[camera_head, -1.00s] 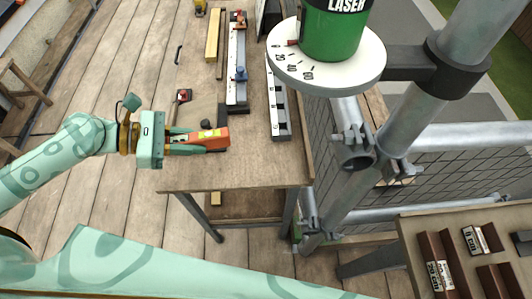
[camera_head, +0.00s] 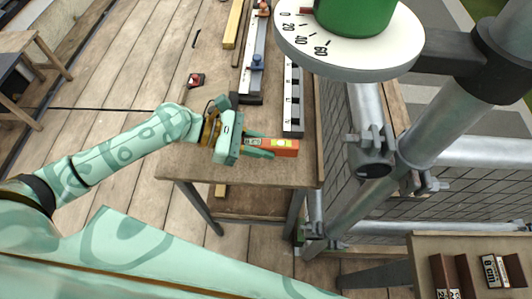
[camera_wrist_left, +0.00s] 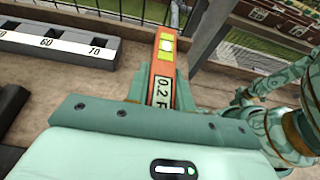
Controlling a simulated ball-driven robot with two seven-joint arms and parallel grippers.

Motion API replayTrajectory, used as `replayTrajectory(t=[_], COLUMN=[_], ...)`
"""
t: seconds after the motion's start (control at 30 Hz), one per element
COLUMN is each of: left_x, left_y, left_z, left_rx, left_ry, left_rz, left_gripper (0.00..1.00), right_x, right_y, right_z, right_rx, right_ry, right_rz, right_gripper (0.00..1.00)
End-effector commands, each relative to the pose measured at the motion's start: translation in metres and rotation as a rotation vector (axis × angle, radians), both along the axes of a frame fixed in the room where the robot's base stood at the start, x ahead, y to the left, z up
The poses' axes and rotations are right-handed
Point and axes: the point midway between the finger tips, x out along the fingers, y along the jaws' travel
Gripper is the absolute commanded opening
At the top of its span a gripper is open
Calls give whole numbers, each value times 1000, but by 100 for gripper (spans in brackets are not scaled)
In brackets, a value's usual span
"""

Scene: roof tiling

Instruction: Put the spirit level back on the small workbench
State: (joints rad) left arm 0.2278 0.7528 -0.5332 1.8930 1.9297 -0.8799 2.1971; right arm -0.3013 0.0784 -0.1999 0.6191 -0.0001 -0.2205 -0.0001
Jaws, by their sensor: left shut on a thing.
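The spirit level (camera_head: 284,149) is an orange bar with a yellow vial window. It is over the front right part of the small wooden workbench (camera_head: 235,173). My left gripper (camera_head: 266,148) is shut on it from the left, with the level's far end sticking out past the fingers. In the left wrist view the level (camera_wrist_left: 165,52) points away from the gripper (camera_wrist_left: 160,98), showing its yellow vial and a "0.2" label. I cannot tell whether its underside touches the bench top. My right gripper is not in view.
A grey marked rule (camera_head: 293,104) lies just behind the level. A long metal tool with a blue knob (camera_head: 257,62) lies further left. The green laser (camera_head: 355,15) on its round dial and scaffold pipes stand at right. Another table (camera_head: 425,248) is at lower right.

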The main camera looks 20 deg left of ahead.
Motion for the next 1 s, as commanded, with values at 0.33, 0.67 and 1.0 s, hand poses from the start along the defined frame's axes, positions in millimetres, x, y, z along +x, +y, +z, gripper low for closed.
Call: replayTrajectory(t=[0.33,0.67,1.0], left_x=[2,1,1], left_y=[-7,-6,-5], left_z=[-41,-40,-37], left_rx=[-1,0,1], left_ry=[3,2,1], left_rz=[1,1,1], left_gripper=[0,45,45], right_x=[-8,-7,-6], right_y=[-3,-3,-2], right_z=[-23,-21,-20], right_rx=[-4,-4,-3], right_ry=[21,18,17], right_rz=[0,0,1], right_gripper=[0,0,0])
